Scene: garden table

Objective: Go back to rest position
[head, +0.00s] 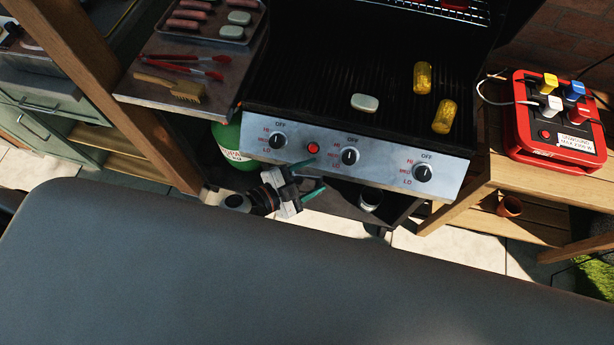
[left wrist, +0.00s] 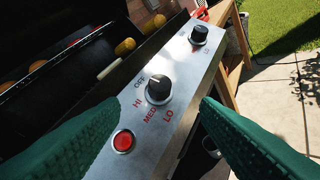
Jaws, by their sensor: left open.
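My left gripper (head: 312,178) is in front of the grill's control panel, below the red button (head: 313,148) and left of the middle knob (head: 350,156). Its green fingers are apart and nothing is between them. In the left wrist view the two fingers (left wrist: 160,130) frame the panel, with the red button (left wrist: 124,141) and a knob (left wrist: 158,89) beyond them. The grill (head: 330,75) is a dark grate behind a silver panel with several knobs. My right gripper is not in view.
Corn pieces (head: 443,117) and a pale oval item (head: 365,103) lie on the grate. A side shelf (head: 135,85) holds tongs (head: 185,60), a brush (head: 170,88) and a tray of food (head: 232,32). A red box (head: 545,140) with colored plugs stands on a wooden table at right.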

